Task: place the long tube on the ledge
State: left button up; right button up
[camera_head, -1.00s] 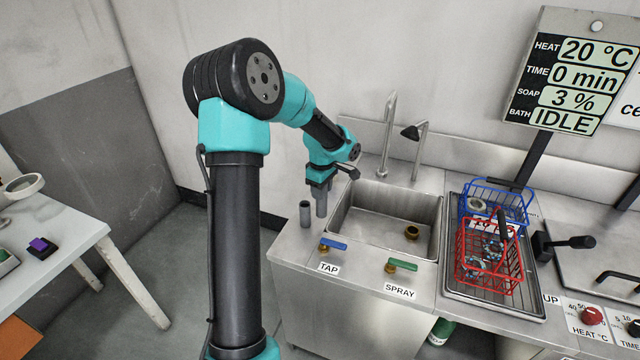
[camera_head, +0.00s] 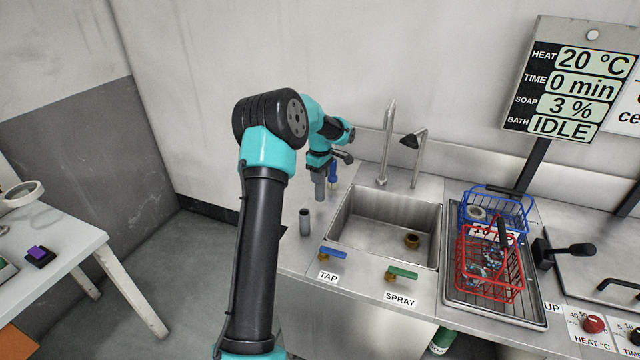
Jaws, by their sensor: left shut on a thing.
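My left gripper (camera_head: 320,170) is shut on a grey tube (camera_head: 320,188), held upright over the steel counter strip left of the sink. I take it for the long tube; its top is hidden in the jaws, and I cannot tell whether its bottom touches the counter. A second grey tube (camera_head: 305,222), open at the top, stands upright on that strip (camera_head: 296,258), nearer the front. The ledge is not clearly marked out from the counter. My right gripper is not in view.
A blue object (camera_head: 333,173) shows just behind the gripper. The sink (camera_head: 350,240) lies to the right, with a tall faucet (camera_head: 386,150) and a spray head (camera_head: 411,140). Blue (camera_head: 525,212) and red (camera_head: 461,275) wire baskets sit on the drainer. A white table (camera_head: 60,262) is at left.

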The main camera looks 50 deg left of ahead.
pick_arm(q)
jog(key=shift+f, duration=1.75)
jog(key=shift+f, duration=0.15)
jog(key=o, duration=1)
notch_tip(320, 180, up, 12)
jog(key=shift+r, duration=0.15)
